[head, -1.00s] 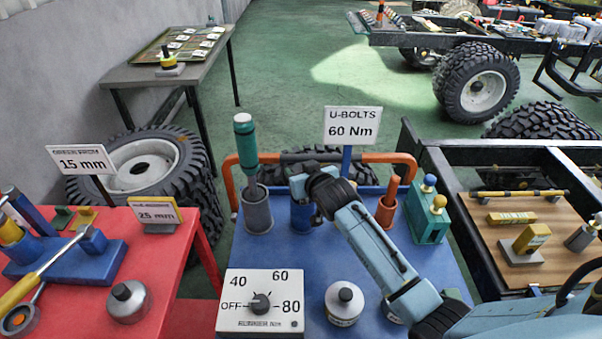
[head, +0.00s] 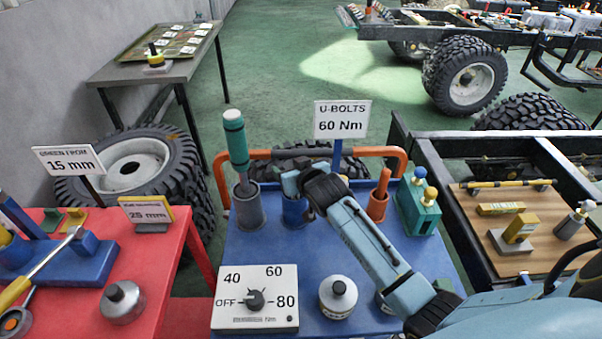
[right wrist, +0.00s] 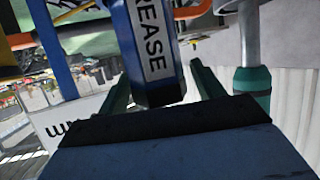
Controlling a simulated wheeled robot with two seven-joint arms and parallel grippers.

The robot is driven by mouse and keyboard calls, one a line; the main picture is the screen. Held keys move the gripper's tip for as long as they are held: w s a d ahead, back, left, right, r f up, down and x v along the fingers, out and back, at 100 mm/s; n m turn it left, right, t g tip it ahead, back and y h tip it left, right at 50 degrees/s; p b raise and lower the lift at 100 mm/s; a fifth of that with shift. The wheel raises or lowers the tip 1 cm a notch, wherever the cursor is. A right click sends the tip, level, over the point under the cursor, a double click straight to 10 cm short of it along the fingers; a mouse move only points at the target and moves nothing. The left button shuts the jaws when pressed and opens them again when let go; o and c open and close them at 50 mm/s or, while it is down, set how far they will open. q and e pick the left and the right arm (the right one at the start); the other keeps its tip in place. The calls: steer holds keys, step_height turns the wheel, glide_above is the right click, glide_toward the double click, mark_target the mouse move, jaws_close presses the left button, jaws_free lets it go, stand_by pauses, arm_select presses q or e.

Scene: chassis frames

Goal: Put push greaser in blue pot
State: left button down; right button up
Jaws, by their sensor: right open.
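The push greaser (right wrist: 152,50) is a blue faceted body with a white "GREASE" label. In the right wrist view it lies between the green fingers of my right gripper (head: 293,184), which is open around it. In the head view the gripper is over the blue pot (head: 294,212) on the blue bench, and the greaser is hidden by the gripper and arm. I cannot tell how far the greaser sits inside the pot. My left gripper is not in view.
A green-handled tool (head: 236,145) leans in a grey pot (head: 249,210) to the left. An orange-brown pot (head: 378,207) stands to the right. Behind are an orange rail (head: 396,153) and the U-bolts sign (head: 341,119). A dial box (head: 255,298) is in front.

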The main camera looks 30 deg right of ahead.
steer(key=p+v, duration=0.1)
steer(key=v, duration=1)
steer(key=shift+s+r, duration=0.15)
steer(key=shift+s, duration=0.1)
